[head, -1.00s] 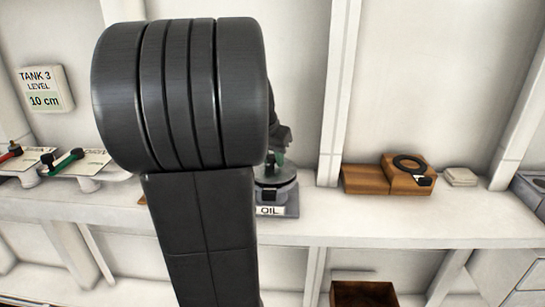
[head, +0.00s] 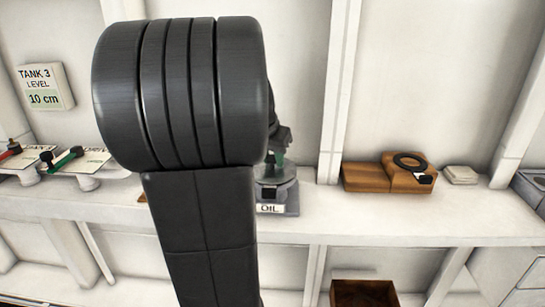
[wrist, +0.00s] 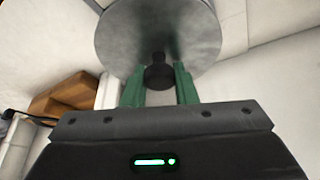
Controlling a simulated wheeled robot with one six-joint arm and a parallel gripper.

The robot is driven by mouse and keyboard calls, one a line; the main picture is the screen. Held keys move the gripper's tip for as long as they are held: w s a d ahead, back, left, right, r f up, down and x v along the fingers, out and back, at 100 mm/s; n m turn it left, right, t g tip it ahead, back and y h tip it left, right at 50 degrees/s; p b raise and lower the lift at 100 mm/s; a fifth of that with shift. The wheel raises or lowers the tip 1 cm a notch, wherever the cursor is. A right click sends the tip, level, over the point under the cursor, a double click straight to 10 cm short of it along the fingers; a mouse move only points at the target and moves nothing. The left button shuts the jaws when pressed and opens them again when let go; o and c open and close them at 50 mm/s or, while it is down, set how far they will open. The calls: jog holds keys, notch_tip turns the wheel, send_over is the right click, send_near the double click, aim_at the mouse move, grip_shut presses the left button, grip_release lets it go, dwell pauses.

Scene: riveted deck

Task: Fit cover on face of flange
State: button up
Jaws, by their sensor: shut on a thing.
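My gripper (wrist: 161,85) has green fingers shut on the black knob of the cover, a round grey metal disc (wrist: 130,35) in the wrist view. The disc's far edge is cut off by the top of that view. In the head view my gripper (head: 277,158) is small and partly behind my own arm, just above the grey flange stand (head: 291,208) labelled OIL. The flange face is hidden in the wrist view. I cannot tell whether the cover touches the flange.
Brown wooden blocks (head: 365,178) stand right of the flange, with a black ring (head: 410,160) on top. A pale stack (head: 461,174) lies farther right. Valves with red and green handles (head: 62,160) are at left. An open brown box (head: 364,293) is below the bench.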

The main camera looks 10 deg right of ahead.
jog(key=o, duration=1.1)
jog(key=v, duration=1.3)
jog(key=shift+r, duration=0.45)
jog(key=x, duration=1.3)
jog(key=shift+f, duration=0.4)
jog(key=shift+r, duration=0.2)
jog(key=shift+f, duration=0.15)
